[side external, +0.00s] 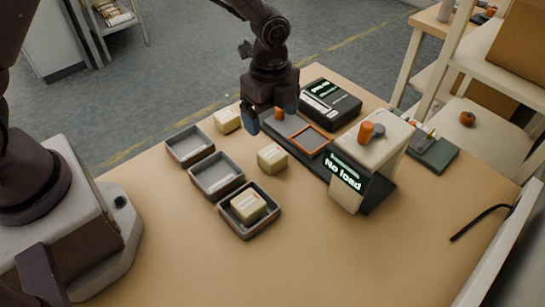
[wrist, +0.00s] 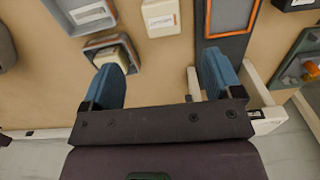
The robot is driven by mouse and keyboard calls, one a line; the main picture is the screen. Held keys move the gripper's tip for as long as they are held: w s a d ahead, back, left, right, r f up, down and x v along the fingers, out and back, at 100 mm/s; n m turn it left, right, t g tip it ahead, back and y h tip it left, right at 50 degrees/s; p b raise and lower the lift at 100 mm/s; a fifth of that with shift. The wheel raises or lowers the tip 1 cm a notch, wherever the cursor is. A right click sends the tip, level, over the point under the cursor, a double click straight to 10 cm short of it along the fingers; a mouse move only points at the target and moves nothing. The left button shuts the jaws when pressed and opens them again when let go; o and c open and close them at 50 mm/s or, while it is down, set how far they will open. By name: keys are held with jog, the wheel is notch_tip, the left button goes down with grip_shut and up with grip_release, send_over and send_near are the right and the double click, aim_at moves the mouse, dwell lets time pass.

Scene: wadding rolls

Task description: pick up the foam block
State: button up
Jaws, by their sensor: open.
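Several pale cream blocks that look like foam are in view. One foam block (side external: 272,157) lies on the bare table in the middle, and a pale labelled block (wrist: 160,17) shows at the top of the wrist view. Another block (side external: 227,120) lies farther back on the table. A third block (side external: 248,206) sits inside the nearest grey tray (side external: 262,228). My gripper (side external: 271,112) is open, its blue fingers apart, behind the middle block and beside the test device. In the wrist view, my gripper (wrist: 161,80) has no block between its fingers.
Two empty grey trays (side external: 172,158) (side external: 201,187) line up left of the blocks. A device with an orange frame (side external: 325,137) and a "No load" display (side external: 345,172) stands right. A black box (side external: 338,105) is behind. The front table is clear except for a cable (side external: 480,221).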

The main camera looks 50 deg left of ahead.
aim_at(272, 152)
jog(key=f, duration=1.1)
jog(key=shift+w+f, duration=0.15)
jog(key=shift+w, duration=0.05)
jog(key=c, duration=1)
